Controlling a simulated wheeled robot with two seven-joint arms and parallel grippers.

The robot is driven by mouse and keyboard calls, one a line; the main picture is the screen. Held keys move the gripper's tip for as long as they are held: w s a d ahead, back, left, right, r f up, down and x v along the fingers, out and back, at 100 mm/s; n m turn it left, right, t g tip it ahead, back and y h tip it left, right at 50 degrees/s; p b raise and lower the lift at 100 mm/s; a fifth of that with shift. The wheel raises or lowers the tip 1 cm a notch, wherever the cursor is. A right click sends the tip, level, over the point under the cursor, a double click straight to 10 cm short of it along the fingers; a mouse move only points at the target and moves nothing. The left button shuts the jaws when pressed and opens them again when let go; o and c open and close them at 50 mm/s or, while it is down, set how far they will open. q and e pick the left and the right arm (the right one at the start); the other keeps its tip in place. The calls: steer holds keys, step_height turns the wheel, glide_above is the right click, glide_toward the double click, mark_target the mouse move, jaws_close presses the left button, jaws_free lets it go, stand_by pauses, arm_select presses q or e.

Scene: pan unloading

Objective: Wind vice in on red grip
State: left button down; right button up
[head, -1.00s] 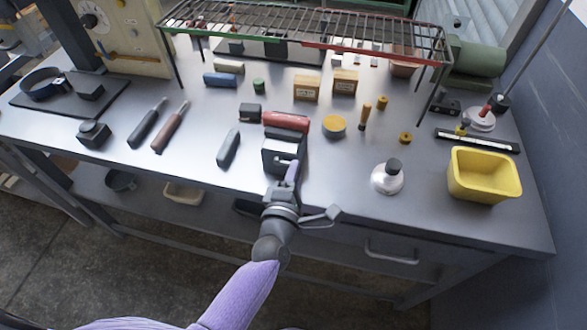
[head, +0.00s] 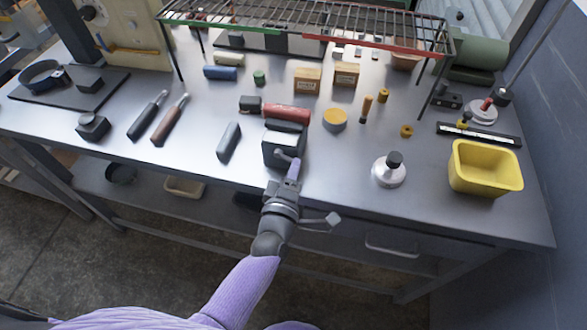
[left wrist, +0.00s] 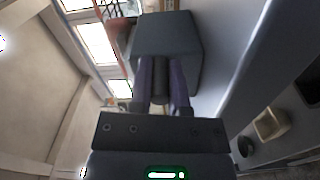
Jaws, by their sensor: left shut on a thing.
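The vice (head: 284,149) is a dark grey block at the front edge of the bench. The red grip (head: 287,113) is a red cylinder lying across its far side; I cannot tell whether the jaws touch it. My left gripper (head: 291,174) is at the vice's near face, its purple fingers shut on the vice handle (head: 284,154). In the left wrist view, the handle (left wrist: 160,80) is a short dark bar between the two fingers (left wrist: 162,88), in front of the vice's grey block (left wrist: 168,38). My right gripper is not in view.
A grey bar (head: 229,142) lies left of the vice. A yellow disc-topped tin (head: 335,118) is to its right. A silver-based stand (head: 389,172) and yellow bin (head: 486,168) are farther right. A wire rack (head: 310,30) stands behind. Bench is clear between vice and stand.

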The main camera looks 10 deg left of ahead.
arm_select(q)
steer(key=c, duration=0.6)
jaws_free()
steer(key=s+p, duration=0.1)
steer(key=s, duration=0.9)
steer(key=shift+a, duration=0.15)
